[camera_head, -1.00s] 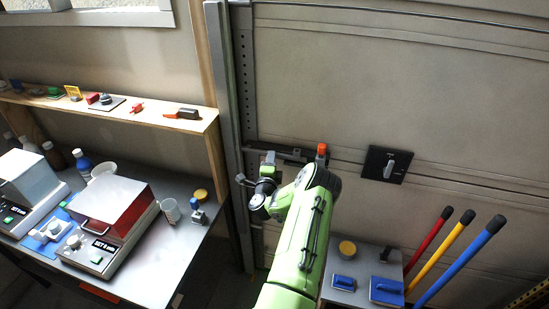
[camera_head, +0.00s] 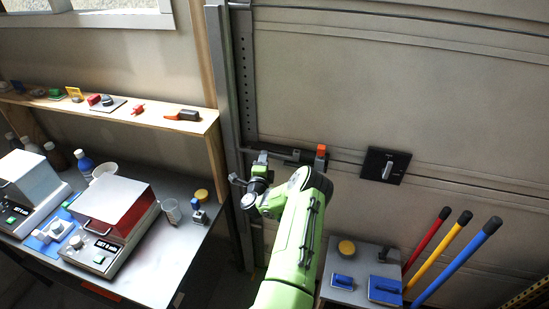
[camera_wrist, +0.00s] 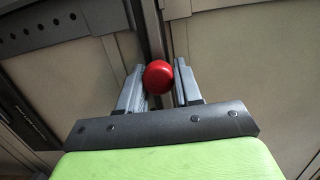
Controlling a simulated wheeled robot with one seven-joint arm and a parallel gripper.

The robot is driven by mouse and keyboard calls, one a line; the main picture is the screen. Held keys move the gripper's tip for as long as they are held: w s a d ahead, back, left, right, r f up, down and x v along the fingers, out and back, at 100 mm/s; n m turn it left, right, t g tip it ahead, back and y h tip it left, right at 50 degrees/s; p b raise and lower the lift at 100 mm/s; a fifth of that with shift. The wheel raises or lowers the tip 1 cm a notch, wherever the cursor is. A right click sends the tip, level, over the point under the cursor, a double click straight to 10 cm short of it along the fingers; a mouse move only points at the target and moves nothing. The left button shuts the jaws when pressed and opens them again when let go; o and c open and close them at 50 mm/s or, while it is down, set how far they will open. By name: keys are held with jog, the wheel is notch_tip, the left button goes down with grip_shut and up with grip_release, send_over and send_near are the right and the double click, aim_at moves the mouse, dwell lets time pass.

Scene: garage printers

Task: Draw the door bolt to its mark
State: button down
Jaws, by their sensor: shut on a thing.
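The door bolt's red round knob (camera_wrist: 158,77) sits between the two grey fingers of my gripper (camera_wrist: 161,88) in the wrist view, and the fingers are shut on it. In the head view my gripper (camera_head: 261,160) is at the dark bolt rail (camera_head: 290,155) on the garage door, near its left edge. The knob is hidden there. An orange block (camera_head: 321,150) stands at the right end of the rail, to the right of my gripper. I cannot tell whether it is the mark. The bolt's bar is hard to make out.
A black plate with a grey handle (camera_head: 386,165) is on the door to the right. Below stands a small table (camera_head: 358,263) with blue tools, beside red, yellow and blue poles. A workbench (camera_head: 170,250) with two machines and a shelf fill the left.

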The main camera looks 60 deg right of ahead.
jog(key=shift+w+a+p, duration=0.2)
jog(key=shift+w+p, duration=0.2)
jog(key=shift+w, duration=0.65)
jog(key=c, duration=0.7)
grip_release()
jog(key=b+v, duration=0.4)
jog(key=v, duration=1.1)
jog(key=shift+s+a, duration=0.15)
jog(key=shift+a, duration=0.2)
